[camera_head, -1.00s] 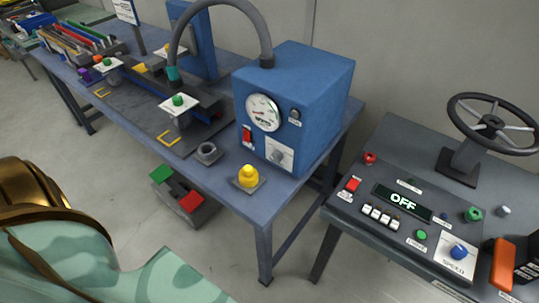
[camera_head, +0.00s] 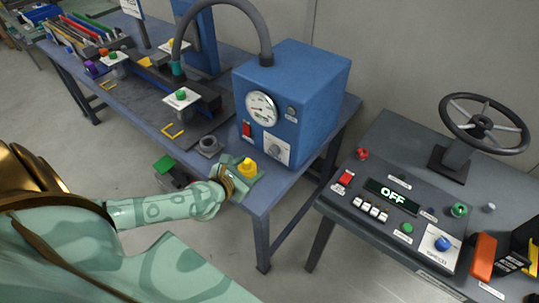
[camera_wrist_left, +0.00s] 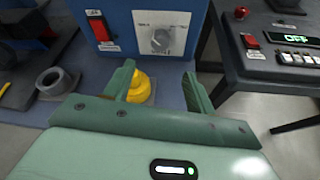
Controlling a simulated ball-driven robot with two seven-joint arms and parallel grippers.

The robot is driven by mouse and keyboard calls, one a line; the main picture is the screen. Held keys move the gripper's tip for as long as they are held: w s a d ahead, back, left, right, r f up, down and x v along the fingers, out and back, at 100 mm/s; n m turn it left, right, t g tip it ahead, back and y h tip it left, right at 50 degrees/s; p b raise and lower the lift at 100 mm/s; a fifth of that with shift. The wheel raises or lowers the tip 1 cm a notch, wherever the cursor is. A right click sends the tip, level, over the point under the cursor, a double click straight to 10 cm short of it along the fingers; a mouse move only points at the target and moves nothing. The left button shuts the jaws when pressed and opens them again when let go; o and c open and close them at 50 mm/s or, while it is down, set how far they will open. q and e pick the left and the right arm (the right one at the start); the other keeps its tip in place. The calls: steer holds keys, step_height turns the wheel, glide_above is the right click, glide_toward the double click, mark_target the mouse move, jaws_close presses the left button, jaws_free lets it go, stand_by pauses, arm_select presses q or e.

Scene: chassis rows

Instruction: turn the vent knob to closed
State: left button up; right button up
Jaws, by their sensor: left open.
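The vent knob is a grey knob (camera_head: 277,150) on a white plate low on the front of the blue box (camera_head: 310,105). In the left wrist view the knob (camera_wrist_left: 161,40) sits ahead of the fingers, near the top middle, with lettering too small to read surely. My left gripper (camera_head: 241,172) is open in front of the box, beside the yellow stepped piece on the bench. In the left wrist view its green fingers (camera_wrist_left: 158,78) stand apart, below and short of the knob, with nothing clamped between them. My right gripper is out of view.
The yellow piece (camera_wrist_left: 140,90) stands right by the left finger. A red switch (camera_head: 246,130) and a round gauge (camera_head: 261,109) are on the same box face. A grey ring (camera_head: 209,146) sits left on the bench. A control console (camera_head: 400,200) stands to the right.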

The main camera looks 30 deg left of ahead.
mark_target(271, 153)
arm_select(q)
steer(key=b+x, duration=0.2)
steer(key=x, duration=0.9)
steer(key=shift+w+f+b, duration=0.1)
steer(key=shift+f+b, duration=0.1)
steer(key=shift+b, duration=0.15)
steer(key=shift+w, duration=0.5)
steer(key=c, duration=1)
